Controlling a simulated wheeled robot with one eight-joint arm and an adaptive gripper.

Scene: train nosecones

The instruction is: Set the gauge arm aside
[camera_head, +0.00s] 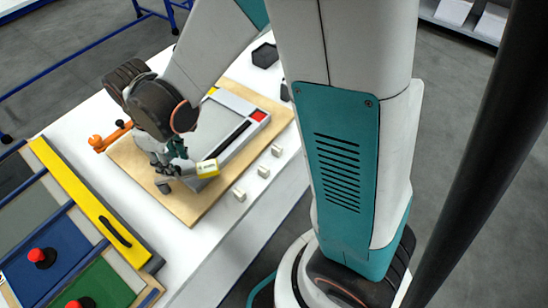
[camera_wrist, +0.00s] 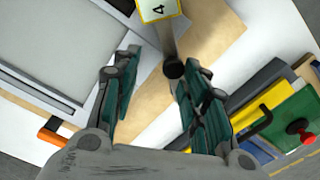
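The gauge arm (camera_wrist: 168,40) seems to be the grey bar with a dark round end and a yellow tag (camera_wrist: 157,9) marked with a digit that looks like 4. In the wrist view its dark end (camera_wrist: 174,69) lies between and beyond my fingertips. My gripper (camera_wrist: 155,82) is open, its two teal fingers well apart, with no finger seen pressing on the bar. In the head view my gripper (camera_head: 172,158) points down over the wooden board (camera_head: 187,205), and the yellow tag (camera_head: 208,169) shows just right of it. My arm hides part of the bar there.
A grey framed panel (camera_head: 222,135) lies on the board. Small white blocks (camera_head: 239,194) stand along the white table's right side. An orange tool (camera_head: 110,137) is at the board's left. A yellow-edged tray (camera_head: 95,205) with red knobs is at lower left.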

